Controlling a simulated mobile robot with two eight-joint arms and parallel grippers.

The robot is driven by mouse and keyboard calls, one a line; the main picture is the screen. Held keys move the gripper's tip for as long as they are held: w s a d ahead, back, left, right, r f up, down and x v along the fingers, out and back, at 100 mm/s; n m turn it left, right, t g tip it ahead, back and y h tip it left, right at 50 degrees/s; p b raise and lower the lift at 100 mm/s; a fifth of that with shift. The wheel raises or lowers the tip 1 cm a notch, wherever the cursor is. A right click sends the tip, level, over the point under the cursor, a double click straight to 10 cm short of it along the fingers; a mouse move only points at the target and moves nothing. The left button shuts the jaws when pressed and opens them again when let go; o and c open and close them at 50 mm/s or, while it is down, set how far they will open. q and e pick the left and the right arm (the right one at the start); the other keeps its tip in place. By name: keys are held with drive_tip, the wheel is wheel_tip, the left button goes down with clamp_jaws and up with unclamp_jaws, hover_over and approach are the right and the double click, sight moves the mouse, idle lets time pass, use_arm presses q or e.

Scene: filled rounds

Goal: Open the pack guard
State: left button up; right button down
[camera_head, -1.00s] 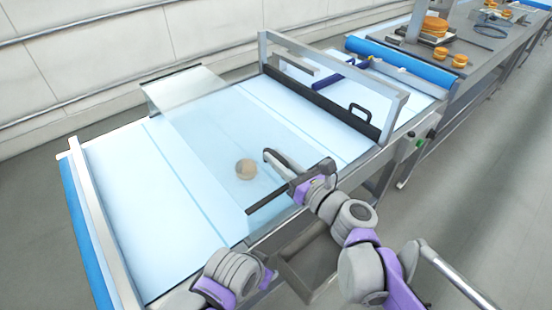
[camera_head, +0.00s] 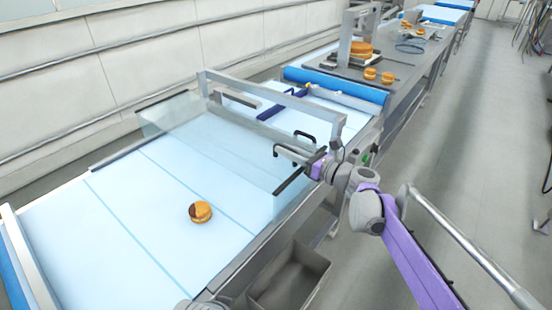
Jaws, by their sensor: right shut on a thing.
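The pack guard (camera_head: 205,138) is a clear, see-through cover over the conveyor, below and in front of a grey metal frame (camera_head: 270,92). Its near pane ends well short of the belt's front end. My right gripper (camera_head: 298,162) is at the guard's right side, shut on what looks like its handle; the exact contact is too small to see. A black handle (camera_head: 305,136) shows just behind the gripper. A burger (camera_head: 200,212) sits on the pale blue belt (camera_head: 120,235), outside the guard.
A grey open bin (camera_head: 288,275) is below the belt's right edge. A blue roller (camera_head: 335,84) crosses the line behind the frame. A steel table (camera_head: 400,68) with several burgers stands further back.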

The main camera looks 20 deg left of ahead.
drive_tip(key=shift+w+d, duration=0.15)
drive_tip(key=shift+w, duration=0.15)
drive_tip(key=c, duration=0.8)
unclamp_jaws()
drive_tip(key=v, duration=1)
drive_tip(key=shift+s+d+b, duration=0.15)
drive_tip(key=shift+d+b, duration=0.2)
drive_tip(key=shift+b, duration=0.1)
drive_tip(key=shift+s, duration=0.1)
